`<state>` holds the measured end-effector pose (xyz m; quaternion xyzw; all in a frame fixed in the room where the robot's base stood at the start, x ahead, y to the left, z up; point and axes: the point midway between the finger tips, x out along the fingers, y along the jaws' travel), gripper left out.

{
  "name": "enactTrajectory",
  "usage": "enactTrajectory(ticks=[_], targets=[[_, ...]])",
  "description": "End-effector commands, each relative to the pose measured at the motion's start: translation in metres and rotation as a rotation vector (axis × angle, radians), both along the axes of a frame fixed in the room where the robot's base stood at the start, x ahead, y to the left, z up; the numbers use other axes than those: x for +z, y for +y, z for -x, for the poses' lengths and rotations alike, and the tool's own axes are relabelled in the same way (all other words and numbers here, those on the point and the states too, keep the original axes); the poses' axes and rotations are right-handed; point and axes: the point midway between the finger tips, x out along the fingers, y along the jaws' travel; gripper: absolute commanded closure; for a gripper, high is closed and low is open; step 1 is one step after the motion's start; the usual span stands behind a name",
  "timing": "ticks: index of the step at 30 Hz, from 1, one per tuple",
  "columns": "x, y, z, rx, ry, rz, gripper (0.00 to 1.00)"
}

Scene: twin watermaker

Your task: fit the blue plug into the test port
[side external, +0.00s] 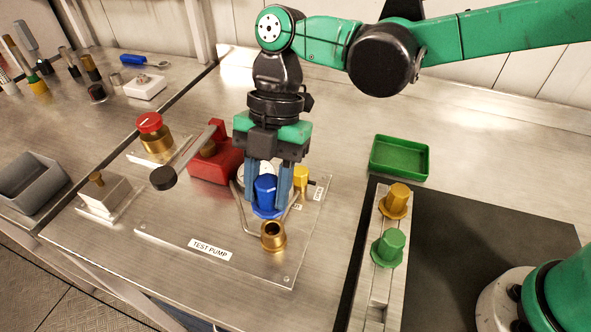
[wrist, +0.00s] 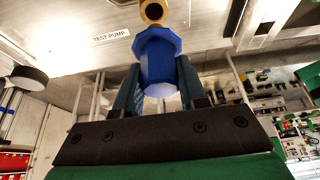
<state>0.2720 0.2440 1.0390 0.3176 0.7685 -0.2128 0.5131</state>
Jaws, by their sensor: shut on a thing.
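My gripper (side external: 276,188) points down and is shut on the blue plug (side external: 265,192), one finger on each side of it. The plug looks upright, with its wide flange at the lower end. The test port, a brass ring with a dark open bore (side external: 273,235), stands on the test pump plate just in front of the plug. In the wrist view the blue plug (wrist: 160,62) sits between the fingers, and the brass port (wrist: 153,11) shows past its flange at the top edge. The plug's height above the plate is hard to tell.
A yellow plug-like part (side external: 300,176), a red pump body (side external: 214,161) and a long lever (side external: 190,155) are close to my gripper. A bent metal tube runs beside the port. A rack (side external: 382,278) at right holds a brass plug and a green plug. A green tray (side external: 399,157) lies behind.

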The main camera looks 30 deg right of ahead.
Motion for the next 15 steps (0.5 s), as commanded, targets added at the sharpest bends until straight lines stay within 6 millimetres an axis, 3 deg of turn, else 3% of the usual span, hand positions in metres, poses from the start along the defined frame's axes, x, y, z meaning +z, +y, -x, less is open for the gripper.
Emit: enactTrajectory(ticks=[6,15], targets=[[-0.014,0.0,0.0,0.0,0.0,0.0,1.0],[-0.018,0.0,0.0,0.0,0.0,0.0,1.0]])
